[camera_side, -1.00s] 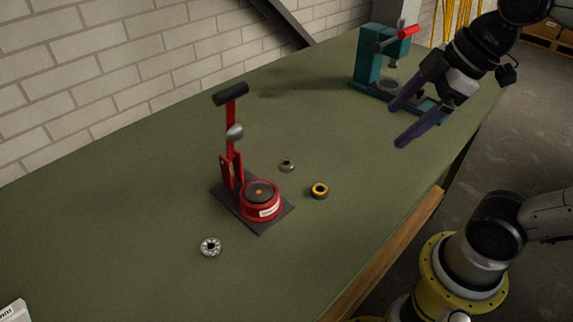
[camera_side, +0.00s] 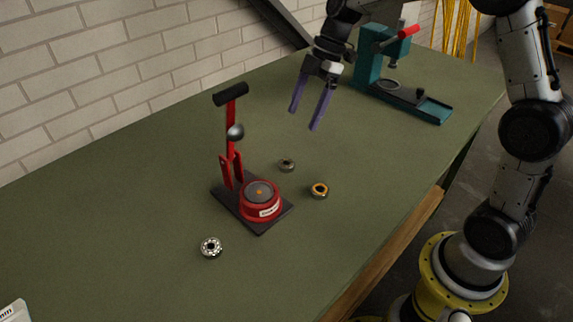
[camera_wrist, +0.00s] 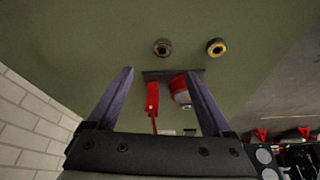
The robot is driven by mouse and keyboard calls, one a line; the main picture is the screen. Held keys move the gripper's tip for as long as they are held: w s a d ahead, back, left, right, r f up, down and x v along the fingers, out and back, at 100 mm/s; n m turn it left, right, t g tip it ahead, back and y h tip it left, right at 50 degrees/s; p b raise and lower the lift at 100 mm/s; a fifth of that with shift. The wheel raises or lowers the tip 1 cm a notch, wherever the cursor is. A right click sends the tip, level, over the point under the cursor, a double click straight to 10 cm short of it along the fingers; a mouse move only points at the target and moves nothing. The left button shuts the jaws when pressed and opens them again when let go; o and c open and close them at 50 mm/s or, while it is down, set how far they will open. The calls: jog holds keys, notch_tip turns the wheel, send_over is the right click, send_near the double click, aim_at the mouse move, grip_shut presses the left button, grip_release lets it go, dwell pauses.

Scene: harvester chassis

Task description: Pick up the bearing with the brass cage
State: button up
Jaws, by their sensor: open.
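A small bearing with a brass-yellow ring (camera_side: 320,190) lies flat on the green bench, right of the red press; it also shows in the wrist view (camera_wrist: 216,47). A darker steel bearing (camera_side: 287,165) lies behind it, seen too in the wrist view (camera_wrist: 162,47). A bright bearing with visible balls (camera_side: 210,247) lies in front of the red press. My gripper (camera_side: 306,115) is open and empty, above the bench behind the bearings. Its fingers (camera_wrist: 160,82) point down at a tilt. No bearing is between them.
The red press (camera_side: 262,204) with its upright lever stands on a dark base (camera_side: 262,227) beside the bearings. A teal press (camera_side: 368,58) stands at the back right. A brick wall (camera_side: 80,75) borders the bench (camera_side: 130,215).

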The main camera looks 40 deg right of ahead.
send_near(287, 163)
jog(key=x, duration=0.2)
jog(key=shift+w+a+f, duration=0.1)
jog(key=shift+w+f, duration=0.15)
jog(key=shift+w, duration=0.05)
jog(key=shift+s+x, duration=0.1)
jog(key=shift+x, duration=1.3)
jog(key=shift+s+x, duration=0.15)
jog(key=shift+x, duration=1.2)
grip_shut()
